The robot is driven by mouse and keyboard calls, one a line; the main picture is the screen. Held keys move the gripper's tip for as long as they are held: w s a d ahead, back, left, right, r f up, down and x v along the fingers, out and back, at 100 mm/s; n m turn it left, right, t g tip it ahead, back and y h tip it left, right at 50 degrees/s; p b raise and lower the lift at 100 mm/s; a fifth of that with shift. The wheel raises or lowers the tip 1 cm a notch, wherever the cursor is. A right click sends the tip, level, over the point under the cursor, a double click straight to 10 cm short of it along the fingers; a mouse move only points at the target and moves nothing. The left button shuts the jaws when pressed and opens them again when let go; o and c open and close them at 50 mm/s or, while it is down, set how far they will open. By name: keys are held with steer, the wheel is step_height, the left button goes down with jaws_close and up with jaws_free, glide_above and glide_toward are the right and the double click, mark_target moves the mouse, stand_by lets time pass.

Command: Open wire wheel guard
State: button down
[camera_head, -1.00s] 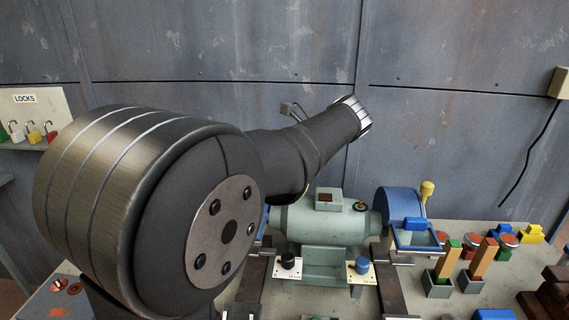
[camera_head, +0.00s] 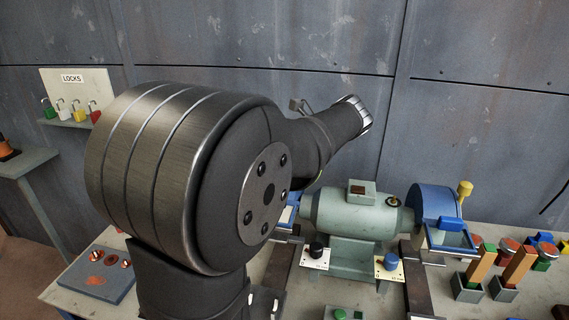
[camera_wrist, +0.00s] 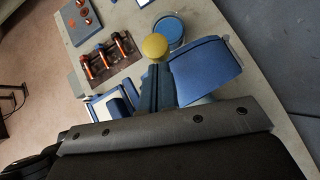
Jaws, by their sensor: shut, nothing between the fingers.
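A bench grinder (camera_head: 357,215) with a green-grey motor stands on the bench. Its right blue guard (camera_head: 436,202) has a yellow knob (camera_head: 465,188) and a clear-looking shield below. The left guard is mostly hidden behind my arm; only a blue edge (camera_head: 288,214) shows. In the wrist view a blue guard (camera_wrist: 205,72) fills the middle right, with a yellow knob (camera_wrist: 155,46) beside it. My gripper (camera_wrist: 158,68) is shut and empty, its fingertips just below the yellow knob in the picture. I cannot tell whether they touch it. My gripper is hidden in the head view.
A blue-topped round tin (camera_wrist: 169,29) is behind the knob. A brown rack with copper pipes (camera_wrist: 108,55) is to its left. A grey plate with orange fittings (camera_head: 98,273) is at the bench's left end. A lock board (camera_head: 75,97) is on the left.

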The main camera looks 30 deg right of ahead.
steer(key=shift+w+a+m+t+h, duration=0.15)
steer(key=shift+w+a+m+h, duration=0.15)
steer(key=shift+a+m, duration=0.15)
steer(key=shift+w+a+m+t+h, duration=0.15)
steer(key=shift+w+a+m+h, duration=0.15)
steer(key=shift+a, duration=0.2)
steer(key=w+a+m+h, duration=0.1)
steer(key=w+m+h, duration=0.1)
steer(key=w, duration=0.6)
steer(key=w+a+m+h, duration=0.2)
steer(key=w+m, duration=0.2)
steer(key=w, duration=0.4)
steer(key=shift+a+h, duration=0.3)
steer(key=s+a+r, duration=0.7)
steer(key=a, duration=0.1)
steer(key=shift+a, duration=0.25)
